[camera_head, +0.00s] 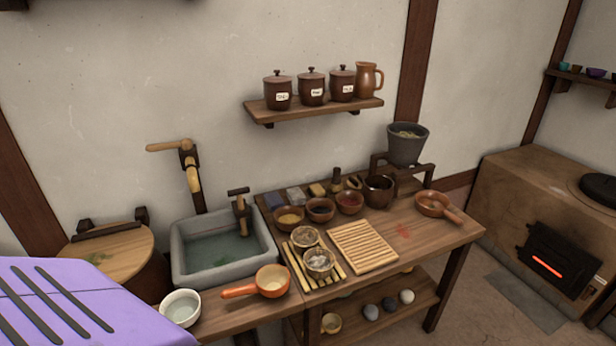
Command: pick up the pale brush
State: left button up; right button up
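I cannot make out a pale brush for certain. At the back of the wooden workbench (398,270), a small tan block (317,190) and a small pale yellowish piece (354,183) lie near a dark upright-handled tool (336,180). They are too small to tell whether one is the brush.
A stone basin (183,283) with water is left of the bench top. Several small bowls, a slatted board (362,246), an orange-handled pan (270,281) and a brown-handled pan (434,205) crowd the bench. A stove (535,215) glows at right.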

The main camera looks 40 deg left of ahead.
aim_at(336, 186)
jog(key=i+l+u, duration=0.2)
jog(key=u, duration=0.2)
jog(key=i+l+u, duration=0.25)
jog(key=u, duration=0.2)
jog(key=i+l+u, duration=0.15)
jog(key=l+u, duration=0.25)
jog(key=i+l+u, duration=0.1)
jog(key=l+u, duration=0.3)
jog(key=i+l+u, duration=0.1)
jog(key=l+u, duration=0.3)
jog(key=j, duration=0.1)
